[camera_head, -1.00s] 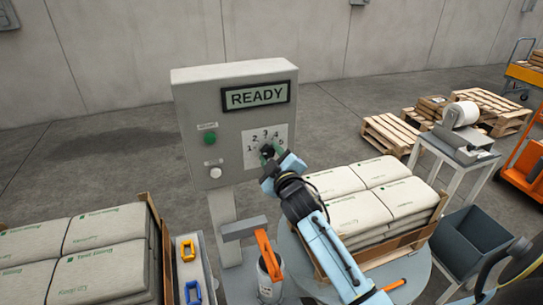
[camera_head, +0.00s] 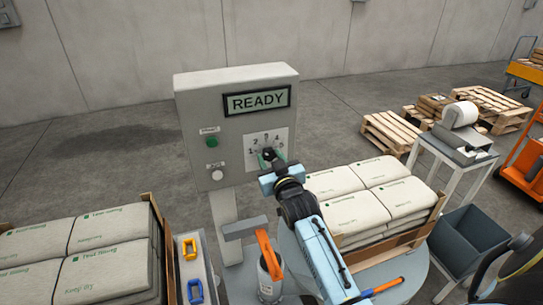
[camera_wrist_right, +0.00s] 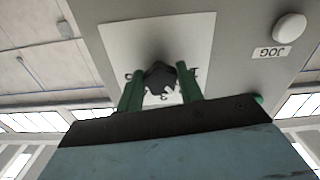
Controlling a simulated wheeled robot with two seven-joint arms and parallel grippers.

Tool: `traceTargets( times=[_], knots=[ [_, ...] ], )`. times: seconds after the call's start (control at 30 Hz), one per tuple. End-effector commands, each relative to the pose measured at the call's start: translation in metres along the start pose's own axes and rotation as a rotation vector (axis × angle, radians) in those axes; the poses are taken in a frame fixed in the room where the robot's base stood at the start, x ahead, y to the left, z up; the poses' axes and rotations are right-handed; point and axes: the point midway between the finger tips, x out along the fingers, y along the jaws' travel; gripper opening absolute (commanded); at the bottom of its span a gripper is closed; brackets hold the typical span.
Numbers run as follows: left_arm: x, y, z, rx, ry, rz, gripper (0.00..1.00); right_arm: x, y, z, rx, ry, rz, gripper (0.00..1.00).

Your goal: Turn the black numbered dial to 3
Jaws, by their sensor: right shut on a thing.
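The black numbered dial (camera_head: 267,152) sits on a white number plate (camera_head: 254,140) on the front of a grey control box. Digits 2, 3 and 4 show above it in the head view. My right gripper (camera_head: 269,158) is at the dial. In the right wrist view its green fingers (camera_wrist_right: 160,85) stand on either side of the dark knob (camera_wrist_right: 160,75) and are shut on it. The fingers and wrist hide part of the plate. I cannot tell which number the dial points to. My left gripper is not in view.
The control box (camera_head: 190,120) has a READY display (camera_head: 257,101), a green button (camera_head: 212,142) and a white JOG button (camera_head: 214,171). Stacked sacks stand at left (camera_head: 105,265) and right (camera_head: 385,205). An orange-handled tool (camera_head: 268,255) is below the box.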

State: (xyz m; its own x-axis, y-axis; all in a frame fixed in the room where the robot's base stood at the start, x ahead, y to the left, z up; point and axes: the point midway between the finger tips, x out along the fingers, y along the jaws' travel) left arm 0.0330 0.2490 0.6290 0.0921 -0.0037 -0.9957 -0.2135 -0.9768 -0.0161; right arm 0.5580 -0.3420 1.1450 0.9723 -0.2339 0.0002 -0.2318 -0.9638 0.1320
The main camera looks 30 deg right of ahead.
Motion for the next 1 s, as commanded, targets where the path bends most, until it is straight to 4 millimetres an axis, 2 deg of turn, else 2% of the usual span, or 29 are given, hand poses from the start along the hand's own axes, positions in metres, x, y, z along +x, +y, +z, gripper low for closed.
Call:
traceTargets(
  times=[0.5, 0.7, 1.0],
  knots=[
    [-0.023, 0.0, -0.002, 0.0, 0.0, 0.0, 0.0, 0.0, -0.002, -0.001, 0.468, -0.002, 0.0, 0.14],
    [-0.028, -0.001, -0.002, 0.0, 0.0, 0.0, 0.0, 0.0, -0.003, -0.001, 0.595, -0.003, 0.0, 0.14],
    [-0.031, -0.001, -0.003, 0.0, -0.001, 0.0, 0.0, 0.0, -0.003, -0.001, 0.696, -0.002, 0.0, 0.14]
  ],
)
